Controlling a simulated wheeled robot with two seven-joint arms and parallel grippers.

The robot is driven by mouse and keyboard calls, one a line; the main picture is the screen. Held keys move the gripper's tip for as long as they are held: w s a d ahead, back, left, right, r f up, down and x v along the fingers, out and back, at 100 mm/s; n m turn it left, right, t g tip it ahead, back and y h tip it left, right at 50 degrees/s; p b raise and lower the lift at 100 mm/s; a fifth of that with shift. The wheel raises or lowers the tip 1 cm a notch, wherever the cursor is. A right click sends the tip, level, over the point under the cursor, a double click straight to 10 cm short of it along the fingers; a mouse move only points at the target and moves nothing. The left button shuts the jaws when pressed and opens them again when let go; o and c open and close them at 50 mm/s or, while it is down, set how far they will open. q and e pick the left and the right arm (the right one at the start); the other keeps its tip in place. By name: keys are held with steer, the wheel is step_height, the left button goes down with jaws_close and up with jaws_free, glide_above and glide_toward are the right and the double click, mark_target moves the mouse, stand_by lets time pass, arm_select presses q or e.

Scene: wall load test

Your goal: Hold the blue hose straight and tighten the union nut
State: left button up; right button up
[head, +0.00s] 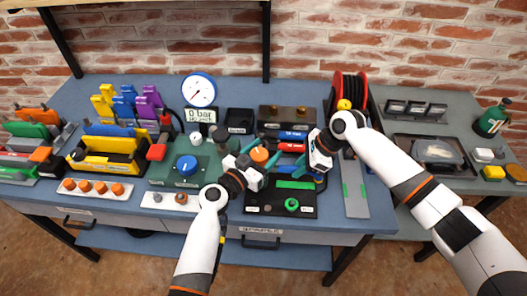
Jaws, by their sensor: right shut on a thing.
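My left gripper (259,156) is open, with its dark green fingers spread on either side of an orange round part (260,154). I cannot tell whether they touch it. The union nut cannot be picked out for certain.
A dark board (265,208) with a green knob (292,204) lies in front of both grippers. A green unit with a blue knob (187,164) is at left. Behind stand a pressure gauge (199,90) and a red hose reel (349,88).

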arm_select(q)
steer(key=c, duration=0.8)
steer(key=shift+m+h, duration=0.3)
steer(key=shift+h, duration=0.1)
steer(key=m+g+h, duration=0.1)
steer(key=g, duration=0.1)
steer(key=m+g+h, duration=0.3)
steer(key=shift+s+d+m+g+h, duration=0.25)
steer(key=shift+s+m+g+h, duration=0.05)
steer(key=shift+g+h, duration=0.1)
steer(key=m+g+h, duration=0.1)
steer(key=g, duration=0.1)
steer(key=m+g, duration=0.2)
steer(key=g, duration=0.1)
steer(key=m+g+h, duration=0.1)
steer(key=g, duration=0.1)
steer(key=shift+s+d+m+h, duration=0.15)
steer(key=shift+s+m+h, duration=0.15)
steer(key=shift+s+m, duration=0.1)
steer(key=shift+m+g, duration=0.3)
steer(key=shift+g, duration=0.2)
steer(key=o, duration=1)
